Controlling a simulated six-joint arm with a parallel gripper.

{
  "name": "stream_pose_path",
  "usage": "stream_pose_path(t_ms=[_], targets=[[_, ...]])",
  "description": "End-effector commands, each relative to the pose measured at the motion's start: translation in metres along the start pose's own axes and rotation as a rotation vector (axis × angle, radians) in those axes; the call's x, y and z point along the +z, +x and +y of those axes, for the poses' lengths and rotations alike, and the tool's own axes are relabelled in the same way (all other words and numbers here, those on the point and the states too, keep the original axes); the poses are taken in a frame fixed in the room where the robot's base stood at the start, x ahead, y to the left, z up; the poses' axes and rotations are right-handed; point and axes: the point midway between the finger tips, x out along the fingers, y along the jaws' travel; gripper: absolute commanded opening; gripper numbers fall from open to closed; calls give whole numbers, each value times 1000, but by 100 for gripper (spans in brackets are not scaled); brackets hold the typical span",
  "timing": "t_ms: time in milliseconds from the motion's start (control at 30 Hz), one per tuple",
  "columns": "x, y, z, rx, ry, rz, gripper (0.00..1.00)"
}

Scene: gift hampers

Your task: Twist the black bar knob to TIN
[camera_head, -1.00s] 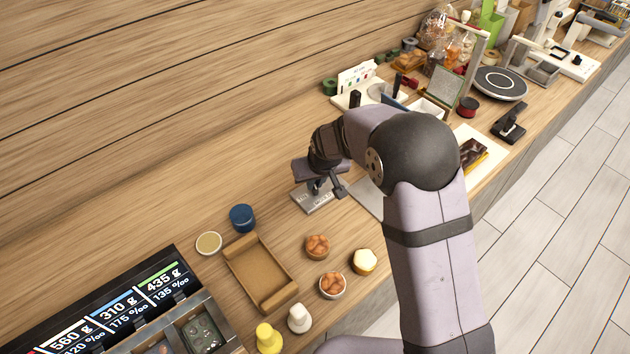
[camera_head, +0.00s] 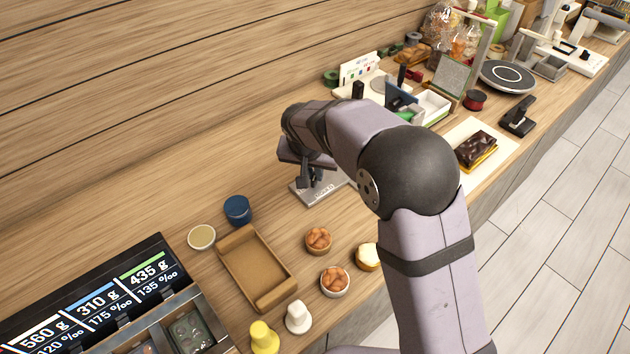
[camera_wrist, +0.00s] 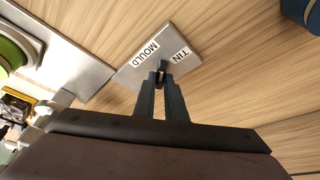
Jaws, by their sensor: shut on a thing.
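The black bar knob (camera_wrist: 162,66) stands on a grey metal plate (camera_wrist: 135,72) with white labels reading MOULD and TIN. In the wrist view, my gripper (camera_wrist: 161,78) is over the plate with its two dark fingers closed on the knob. The fingers hide most of the knob. Its visible end lies between the two labels; I cannot tell its exact angle. In the head view, my gripper (camera_head: 308,182) is low over the same plate (camera_head: 322,192), and the knob is mostly hidden there.
A blue tub (camera_head: 237,210), a brown tray (camera_head: 257,268) and small bowls with brown pieces (camera_head: 335,281) stand nearer on the counter. A chocolate-topped cake (camera_head: 475,149) lies on a white board to the right. Bare wood lies left of the plate.

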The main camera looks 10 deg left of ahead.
Motion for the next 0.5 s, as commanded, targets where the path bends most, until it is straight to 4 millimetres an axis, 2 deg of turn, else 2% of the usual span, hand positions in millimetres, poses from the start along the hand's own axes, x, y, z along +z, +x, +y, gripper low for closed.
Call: stream_pose_path(t_ms=[33,500], targets=[[2,6,-2,16,38,2,0],[0,1,-4,178,427,-3,0]])
